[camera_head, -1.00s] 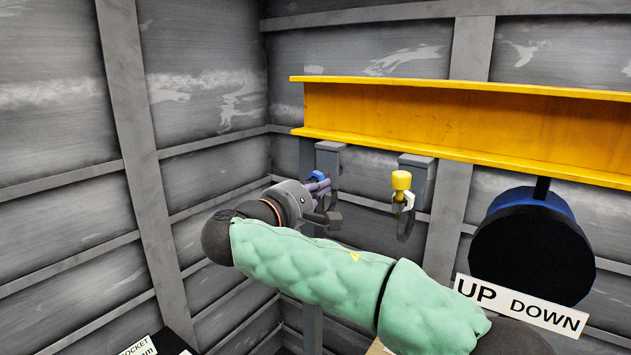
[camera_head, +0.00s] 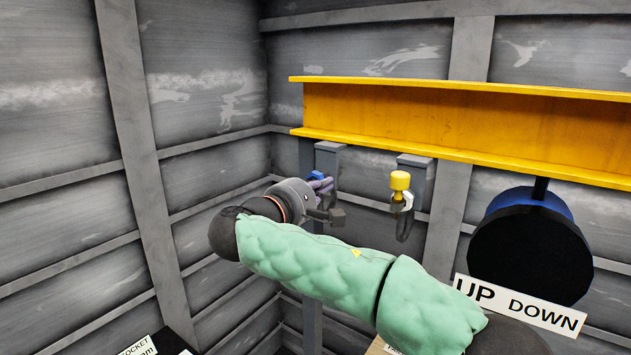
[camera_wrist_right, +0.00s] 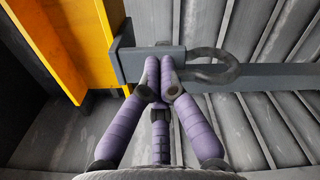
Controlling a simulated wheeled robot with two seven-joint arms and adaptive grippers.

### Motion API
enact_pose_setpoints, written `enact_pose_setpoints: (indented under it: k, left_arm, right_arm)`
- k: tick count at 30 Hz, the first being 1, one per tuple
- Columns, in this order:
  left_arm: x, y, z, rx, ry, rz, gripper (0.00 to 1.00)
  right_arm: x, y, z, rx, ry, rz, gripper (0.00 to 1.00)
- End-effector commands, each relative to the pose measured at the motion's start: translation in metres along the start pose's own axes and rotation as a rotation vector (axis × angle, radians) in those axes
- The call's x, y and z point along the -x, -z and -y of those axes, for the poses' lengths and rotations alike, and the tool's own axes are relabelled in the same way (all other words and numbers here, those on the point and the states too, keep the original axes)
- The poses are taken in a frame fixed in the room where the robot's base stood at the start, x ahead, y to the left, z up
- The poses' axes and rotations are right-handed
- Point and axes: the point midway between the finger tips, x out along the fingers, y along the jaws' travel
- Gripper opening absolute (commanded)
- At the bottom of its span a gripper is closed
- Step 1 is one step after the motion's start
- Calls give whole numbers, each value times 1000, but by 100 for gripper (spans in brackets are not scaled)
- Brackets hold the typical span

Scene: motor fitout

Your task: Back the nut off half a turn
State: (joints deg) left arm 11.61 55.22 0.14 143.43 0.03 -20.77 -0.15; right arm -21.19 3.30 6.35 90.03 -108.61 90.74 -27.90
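A blue part (camera_head: 316,176), perhaps the nut, shows at the left hanging bracket (camera_head: 329,158), partly hidden by my right gripper. My right gripper (camera_head: 322,186) is right at it, its purple fingers reaching toward the bracket. In the right wrist view the fingers of my right gripper (camera_wrist_right: 160,68) come close together in front of the grey bracket (camera_wrist_right: 128,62). The blue part does not show there, so whether the fingers hold it is hidden. A yellow cap (camera_head: 400,180) with a pale fitting below it is at the right bracket (camera_head: 416,163). My left gripper is not in view.
A yellow beam (camera_head: 440,115) runs above both brackets. A dark ring (camera_wrist_right: 225,68) hangs beside the bracket in the wrist view. A black and blue round body (camera_head: 530,245) and an UP DOWN sign (camera_head: 520,306) are at the right. Ribbed grey walls stand behind.

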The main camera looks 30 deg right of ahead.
Motion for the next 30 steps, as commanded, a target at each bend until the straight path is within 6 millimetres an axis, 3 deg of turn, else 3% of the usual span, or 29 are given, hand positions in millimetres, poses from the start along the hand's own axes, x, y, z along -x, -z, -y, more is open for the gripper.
enact_pose_setpoints:
  k: [30]
  left_arm:
    - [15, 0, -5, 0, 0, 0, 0]
  right_arm:
    - [1, -1, -17, 3, -3, -4, 0]
